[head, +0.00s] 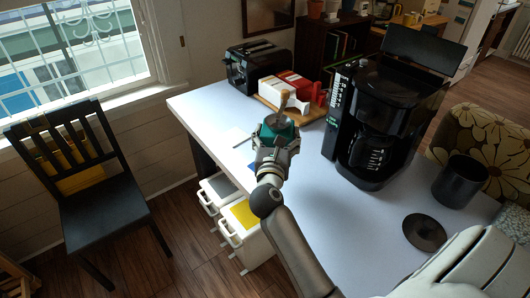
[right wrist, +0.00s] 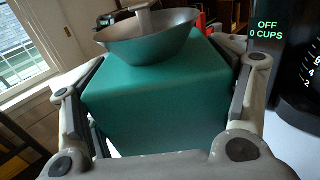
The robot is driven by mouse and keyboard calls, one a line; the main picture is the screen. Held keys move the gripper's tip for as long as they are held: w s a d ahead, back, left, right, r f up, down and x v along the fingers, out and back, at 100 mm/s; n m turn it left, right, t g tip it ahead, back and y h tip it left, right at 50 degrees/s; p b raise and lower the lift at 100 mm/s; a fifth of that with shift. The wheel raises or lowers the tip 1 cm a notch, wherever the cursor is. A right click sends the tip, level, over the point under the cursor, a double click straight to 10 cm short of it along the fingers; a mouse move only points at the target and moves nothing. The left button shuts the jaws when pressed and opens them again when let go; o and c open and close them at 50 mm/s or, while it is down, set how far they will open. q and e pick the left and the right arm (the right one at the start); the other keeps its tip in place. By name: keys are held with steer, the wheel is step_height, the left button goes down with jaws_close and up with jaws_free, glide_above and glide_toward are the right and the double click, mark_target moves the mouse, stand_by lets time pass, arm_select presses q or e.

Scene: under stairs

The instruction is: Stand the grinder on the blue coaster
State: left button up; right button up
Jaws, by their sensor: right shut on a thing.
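The grinder (head: 279,130) has a teal box body, a grey metal bowl on top and a crank with a light wooden knob. It is upright above or on the white table. In the right wrist view the teal body (right wrist: 158,100) fills the space between the fingers. My right gripper (head: 272,148) is shut on the grinder's body from the near side. A small blue patch, likely the blue coaster (head: 252,167), shows at the table's left edge just left of the gripper; the arm hides part of it. I cannot tell whether the grinder touches the table. My left gripper is not in view.
A black coffee maker (head: 378,115) stands right of the grinder. A wooden tray (head: 266,103) with red and white boxes and a black toaster (head: 258,68) are behind. A black mug (head: 460,181) and a dark disc (head: 424,232) are at right. White bins (head: 243,217) stand below the left edge.

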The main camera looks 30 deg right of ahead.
steer(key=w+f, duration=0.1)
steer(key=f, duration=0.1)
steer(key=w+a+f, duration=0.1)
steer(key=w+f, duration=0.1)
steer(key=shift+w+a+f, duration=0.15)
steer(key=shift+w+f, duration=0.5)
steer(key=shift+f, duration=1.6)
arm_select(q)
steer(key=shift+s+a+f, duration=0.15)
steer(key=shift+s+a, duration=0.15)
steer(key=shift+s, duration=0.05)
arm_select(e)
steer(key=shift+f, duration=0.2)
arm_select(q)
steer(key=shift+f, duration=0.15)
arm_select(e)
steer(key=o, duration=1.6)
steer(key=shift+s, duration=0.1)
